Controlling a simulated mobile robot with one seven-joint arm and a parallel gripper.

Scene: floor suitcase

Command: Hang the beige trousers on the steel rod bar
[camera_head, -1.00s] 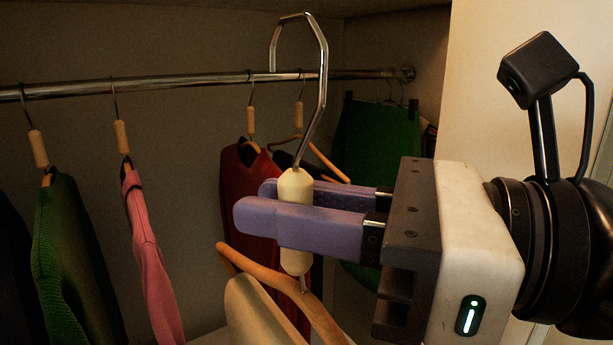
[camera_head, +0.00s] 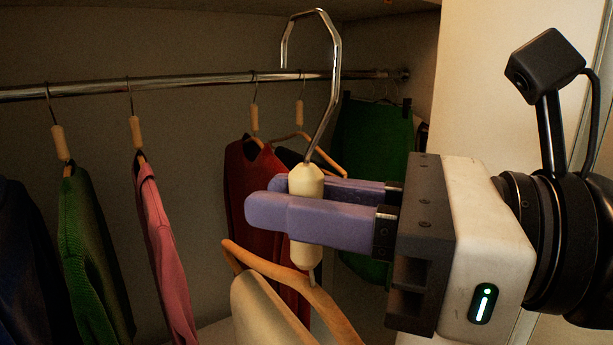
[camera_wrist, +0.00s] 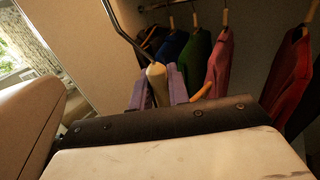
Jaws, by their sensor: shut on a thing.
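My gripper (camera_head: 315,213) is shut on the cream neck of a wooden hanger (camera_head: 305,180), with a purple finger on each side; the neck also shows between the fingers in the wrist view (camera_wrist: 157,84). The hanger is upright, and its large steel hook rises above the fingers. The beige trousers (camera_head: 262,312) hang on this hanger, mostly cut off by the bottom edge. The steel rod bar (camera_head: 180,82) runs across the closet. The hook's top stands above the rod's height in the picture, and its curve crosses in front of the rod. Whether they touch, I cannot tell.
On the rod hang a dark blue garment (camera_head: 30,270), a green knit (camera_head: 90,255), a pink garment (camera_head: 163,250) and a red one (camera_head: 255,195). A green garment (camera_head: 372,140) hangs at the right end. Between pink and red, the rod is bare.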

